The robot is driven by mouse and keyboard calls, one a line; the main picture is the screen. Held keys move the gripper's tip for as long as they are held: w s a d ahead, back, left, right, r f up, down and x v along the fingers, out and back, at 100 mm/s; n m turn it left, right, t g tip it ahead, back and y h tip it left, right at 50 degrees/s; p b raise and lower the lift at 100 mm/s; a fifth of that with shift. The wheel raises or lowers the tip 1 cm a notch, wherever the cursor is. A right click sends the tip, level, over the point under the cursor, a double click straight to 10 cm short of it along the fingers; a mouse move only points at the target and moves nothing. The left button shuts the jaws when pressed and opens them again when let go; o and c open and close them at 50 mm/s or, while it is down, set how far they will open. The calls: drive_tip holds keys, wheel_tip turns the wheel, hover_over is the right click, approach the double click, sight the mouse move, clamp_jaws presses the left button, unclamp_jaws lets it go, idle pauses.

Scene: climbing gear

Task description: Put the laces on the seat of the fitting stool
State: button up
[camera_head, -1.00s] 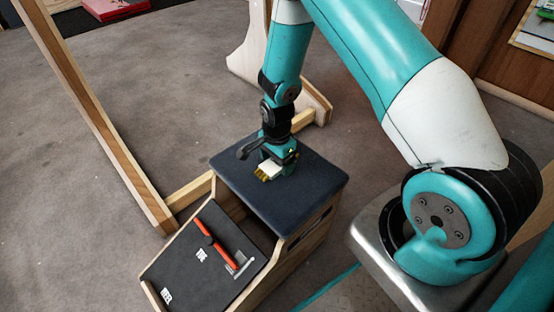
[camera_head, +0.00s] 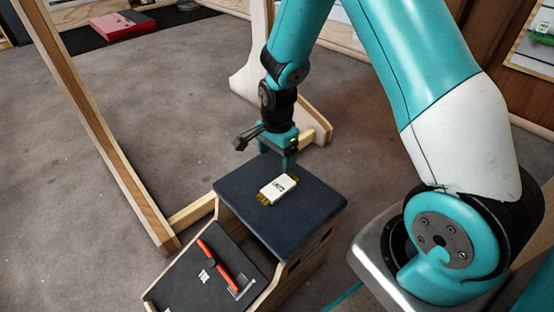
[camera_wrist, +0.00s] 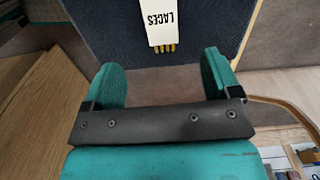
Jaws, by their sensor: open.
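The laces (camera_head: 278,188), a white-banded bundle with yellowish ends, lie flat on the dark padded seat (camera_head: 317,205) of the fitting stool, near its middle. My gripper (camera_head: 287,165) is above the seat's far edge, apart from the laces. In the wrist view its two teal fingers (camera_wrist: 168,75) are spread wide with nothing between them.
A red flat case (camera_head: 115,25) lies on a dark mat at the back. Grey floor is clear at the left.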

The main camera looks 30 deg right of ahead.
drive_tip(key=s+a+r+n+y, duration=0.1)
drive_tip(key=s+a+r+n, duration=0.4)
drive_tip(key=r, duration=0.3)
drive_tip(key=s+a+r+n+y, duration=0.1)
drive_tip(key=s+a+r+n, duration=0.2)
drive_tip(key=a+r+n, duration=0.4)
drive_tip(key=s+a+r+n+y, duration=0.2)
drive_tip(key=s+r+n, duration=0.7)
drive_tip(key=s, duration=0.5)
drive_tip(key=shift+n, duration=0.7)
drive_tip(key=shift+r, duration=0.15)
